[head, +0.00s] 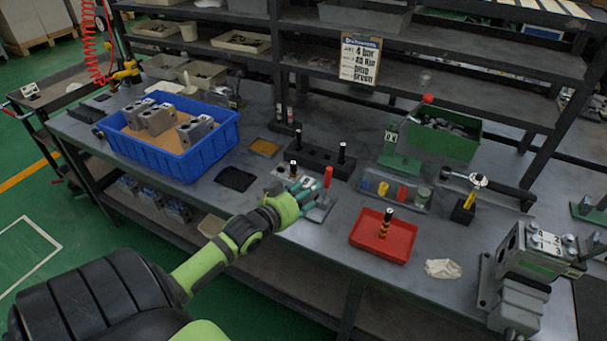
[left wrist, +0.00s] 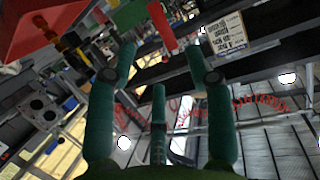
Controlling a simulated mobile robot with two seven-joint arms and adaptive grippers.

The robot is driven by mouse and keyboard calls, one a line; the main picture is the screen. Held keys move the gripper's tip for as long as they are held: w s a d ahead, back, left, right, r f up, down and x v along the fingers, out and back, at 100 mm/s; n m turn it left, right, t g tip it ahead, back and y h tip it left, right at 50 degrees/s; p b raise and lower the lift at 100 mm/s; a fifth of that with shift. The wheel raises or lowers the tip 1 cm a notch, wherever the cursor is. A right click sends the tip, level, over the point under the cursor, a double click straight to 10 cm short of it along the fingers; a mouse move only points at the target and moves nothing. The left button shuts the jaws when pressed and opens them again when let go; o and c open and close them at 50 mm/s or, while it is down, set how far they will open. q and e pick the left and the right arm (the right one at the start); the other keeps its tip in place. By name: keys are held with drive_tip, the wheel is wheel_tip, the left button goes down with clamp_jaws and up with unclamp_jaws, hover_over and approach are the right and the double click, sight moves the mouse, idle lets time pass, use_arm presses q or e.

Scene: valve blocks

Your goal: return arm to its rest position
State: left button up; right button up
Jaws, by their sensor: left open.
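My left arm reaches in from the lower left in the head view, and its green and black wrist is over the front edge of the workbench (head: 290,232). My left gripper (head: 306,188) is over the bench near a red upright handle (head: 328,177). Its teal fingers are spread with nothing between them in the left wrist view (left wrist: 162,60). A red cylinder (left wrist: 161,25), likely that handle, shows beyond the fingertips there; I cannot tell whether they touch. My right gripper is in neither view.
A blue bin (head: 190,160) with grey valve blocks stands left. A red tray (head: 383,243) with a yellow-black plug lies right of the gripper. A black block with pegs (head: 318,160) is behind it. A grey valve block (head: 530,255) stands far right. A floor aisle is open at left.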

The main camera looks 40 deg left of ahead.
use_arm(q)
drive_tip(key=shift+s+r, duration=0.1)
drive_tip(key=shift+s, duration=0.3)
drive_tip(key=s+d+f+m+g+h, duration=0.1)
drive_tip(key=s+d+f+g, duration=0.4)
drive_tip(key=s+d+f, duration=0.55)
drive_tip(key=s+d+g, duration=0.7)
drive_tip(key=s+d, duration=0.3)
drive_tip(key=s, duration=0.3)
wheel_tip(320, 180, down, 22)
drive_tip(key=s+m, duration=0.1)
drive_tip(key=s, duration=0.1)
drive_tip(key=s+a+f+g, duration=0.2)
drive_tip(key=s+a+f, duration=0.1)
drive_tip(key=s+f, duration=1.1)
drive_tip(key=shift+s+a, duration=0.15)
drive_tip(key=shift+s, duration=0.7)
